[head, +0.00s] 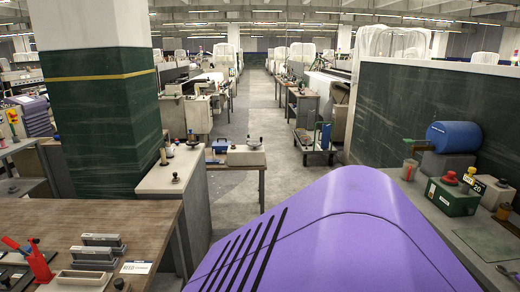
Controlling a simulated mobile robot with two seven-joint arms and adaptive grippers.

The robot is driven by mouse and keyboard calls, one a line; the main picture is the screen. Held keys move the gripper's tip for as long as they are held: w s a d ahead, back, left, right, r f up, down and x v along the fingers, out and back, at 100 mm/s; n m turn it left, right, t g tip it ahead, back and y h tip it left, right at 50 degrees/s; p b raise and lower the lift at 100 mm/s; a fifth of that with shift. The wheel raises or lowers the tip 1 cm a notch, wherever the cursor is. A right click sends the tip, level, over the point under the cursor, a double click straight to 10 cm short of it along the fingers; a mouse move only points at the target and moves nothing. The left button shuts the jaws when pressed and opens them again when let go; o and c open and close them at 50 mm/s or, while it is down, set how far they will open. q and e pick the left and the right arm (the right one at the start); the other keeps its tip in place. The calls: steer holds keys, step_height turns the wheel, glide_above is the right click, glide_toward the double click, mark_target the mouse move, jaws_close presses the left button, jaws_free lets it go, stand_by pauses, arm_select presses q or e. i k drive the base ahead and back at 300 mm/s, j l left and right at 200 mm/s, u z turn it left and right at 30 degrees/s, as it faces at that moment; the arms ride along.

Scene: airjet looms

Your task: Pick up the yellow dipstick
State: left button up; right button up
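I cannot pick out a yellow dipstick for certain. A small yellow piece (472,171) shows on the right bench, beside a green box (452,197) with a red knob on top; it is too small to tell what it is. Neither of my grippers is in view.
On the right bench (458,245) a blue cylinder (454,136) lies behind the green box. A wooden table (150,220) at the left holds a red tool (40,262) and grey blocks (101,242). A green-clad pillar (105,130) stands behind it. An open aisle (255,125) runs ahead.

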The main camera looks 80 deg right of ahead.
mark_target(470, 180)
steer(key=z, duration=4.1)
steer(key=i+j+z, duration=0.1)
steer(key=z, duration=0.25)
steer(key=i+j+z, duration=0.1)
steer(key=z, duration=0.3)
steer(key=j+z, duration=0.1)
steer(key=z, duration=0.25)
steer(key=i+j+z, duration=0.2)
steer(key=j, duration=0.15)
steer(key=j+z, duration=0.2)
steer(key=i+j+z, duration=0.2)
steer(key=j, duration=0.3)
steer(key=j+z, duration=0.2)
steer(key=j, duration=0.85)
